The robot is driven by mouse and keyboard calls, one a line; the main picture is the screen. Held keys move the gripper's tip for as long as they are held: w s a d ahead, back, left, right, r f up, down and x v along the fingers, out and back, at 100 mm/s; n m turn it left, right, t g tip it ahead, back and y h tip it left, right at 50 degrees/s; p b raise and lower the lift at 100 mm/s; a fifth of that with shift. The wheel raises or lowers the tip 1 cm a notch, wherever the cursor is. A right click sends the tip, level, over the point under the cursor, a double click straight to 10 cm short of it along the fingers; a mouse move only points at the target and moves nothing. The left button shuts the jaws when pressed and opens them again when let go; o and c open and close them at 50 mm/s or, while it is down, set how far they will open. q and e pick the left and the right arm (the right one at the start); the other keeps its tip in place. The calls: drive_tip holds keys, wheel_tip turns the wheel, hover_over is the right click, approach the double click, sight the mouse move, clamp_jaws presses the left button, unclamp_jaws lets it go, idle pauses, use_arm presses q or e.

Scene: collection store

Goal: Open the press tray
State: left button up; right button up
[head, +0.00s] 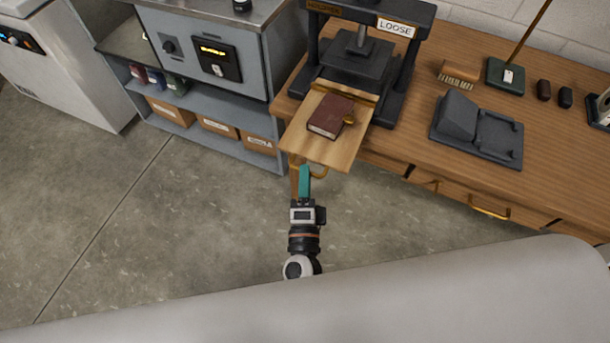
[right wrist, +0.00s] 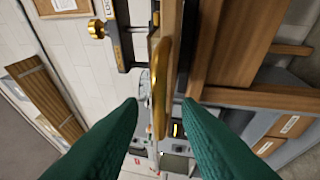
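The press (head: 358,60) stands on the wooden bench with a "LOOSE" label on its top beam. Its wooden press tray (head: 345,148) sticks out at the front, past the bench edge, with a dark red book (head: 331,116) lying on it. The tray has a brass handle (head: 320,172) on its front edge. My right gripper (head: 304,172) is at that handle. In the right wrist view the handle (right wrist: 161,85) stands between the two green fingers of my right gripper (right wrist: 160,104), with gaps visible on both sides. My left gripper is not in view.
A dark stand (head: 478,130), a brush (head: 460,73) and a green-based lamp (head: 505,77) sit on the bench to the right. Drawers with brass pulls (head: 490,212) are below. A grey cabinet (head: 210,55) with boxes on its shelf stands left. The concrete floor (head: 150,230) is clear.

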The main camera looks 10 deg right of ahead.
drive_tip(key=b+v, duration=0.2)
drive_tip(key=v, duration=0.9)
drive_tip(key=shift+s, duration=0.25)
drive_tip(key=s+f+n+g+y+p, duration=0.15)
drive_tip(key=f+n+g+y, duration=0.25)
drive_tip(key=f+n, duration=0.55)
drive_tip(key=s+f+n+g+y, duration=0.25)
drive_tip(key=f+n+y, duration=0.2)
drive_tip(key=f, duration=0.95)
drive_tip(key=s+d+f+n+g+h+p, duration=0.1)
drive_tip(key=s+d+f+n+g+h, duration=0.3)
drive_tip(key=s+d+f+n+g, duration=0.4)
drive_tip(key=s+d+f+g, duration=0.4)
drive_tip(key=s+d+f, duration=0.5)
drive_tip(key=s+d, duration=0.1)
drive_tip(key=shift+s+d+h, duration=0.35)
drive_tip(key=shift+s+d, duration=0.05)
drive_tip(key=shift+s, duration=0.05)
